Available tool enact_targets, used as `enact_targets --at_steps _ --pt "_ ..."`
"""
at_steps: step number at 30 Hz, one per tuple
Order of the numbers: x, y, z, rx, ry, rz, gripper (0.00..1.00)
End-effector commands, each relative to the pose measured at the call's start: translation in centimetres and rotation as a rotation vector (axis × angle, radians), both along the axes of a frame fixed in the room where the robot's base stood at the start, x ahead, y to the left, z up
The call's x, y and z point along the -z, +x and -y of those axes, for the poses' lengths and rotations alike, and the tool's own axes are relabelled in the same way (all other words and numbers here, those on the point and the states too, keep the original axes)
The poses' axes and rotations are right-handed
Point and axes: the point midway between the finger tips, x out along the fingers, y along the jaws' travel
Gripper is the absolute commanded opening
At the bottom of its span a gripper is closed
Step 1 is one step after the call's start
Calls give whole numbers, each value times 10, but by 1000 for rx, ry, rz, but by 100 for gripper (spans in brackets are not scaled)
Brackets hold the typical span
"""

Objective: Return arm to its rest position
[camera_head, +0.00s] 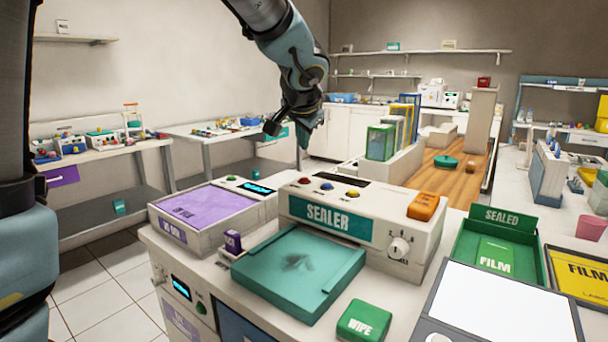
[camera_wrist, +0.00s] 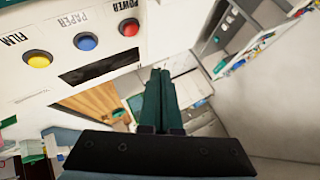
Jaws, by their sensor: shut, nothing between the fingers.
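My arm comes down from the top of the head view. My gripper (camera_head: 304,150) hangs in the air above and behind the sealer (camera_head: 385,215), pointing down, and touches nothing that I can see. In the wrist view the fingers of my gripper (camera_wrist: 160,75) are together, with nothing between them. The sealer's yellow, blue and red buttons show at the upper left of the wrist view.
A teal tray (camera_head: 345,262) lies before the sealer, with a purple-lidded box (camera_head: 205,207) to its left. A green WIPE box (camera_head: 364,322), a green SEALED tray (camera_head: 540,250) and a white panel (camera_head: 495,312) stand at front right. Side benches line the walls.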

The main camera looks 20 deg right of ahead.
Motion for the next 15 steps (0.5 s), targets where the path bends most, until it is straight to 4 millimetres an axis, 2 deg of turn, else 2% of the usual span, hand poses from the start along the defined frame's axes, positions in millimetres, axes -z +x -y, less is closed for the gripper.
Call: enact_targets --at_steps 11,14,15 --pt "3 2 -4 -9 2 -7 0" --pt "12 8 -28 -60 9 -44 0" --pt "19 12 -44 -96 12 -72 0"
